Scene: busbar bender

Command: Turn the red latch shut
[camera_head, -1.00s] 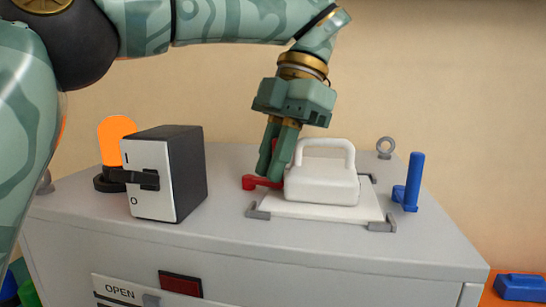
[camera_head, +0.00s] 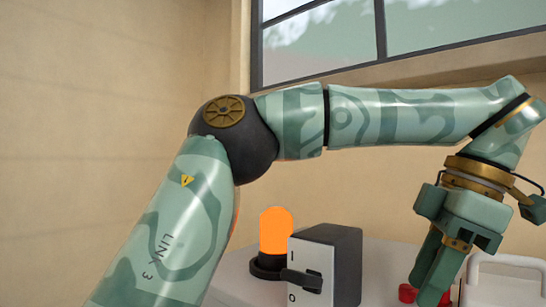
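The red latch (camera_head: 407,293) shows only in part at the bottom edge of the head view, beside the white handled block. My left gripper (camera_head: 428,288) points down over it, with its fingers in front of part of the latch. The fingers look close together, but I cannot tell whether they are shut on the latch or only beside it. The latch's lower part is cut off by the frame edge. My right gripper is not in view.
A black and white switch box (camera_head: 325,262) stands left of the latch, with an orange beacon (camera_head: 275,232) behind it. The white block's handle (camera_head: 508,262) is close on the gripper's right. A window (camera_head: 460,30) is in the wall above.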

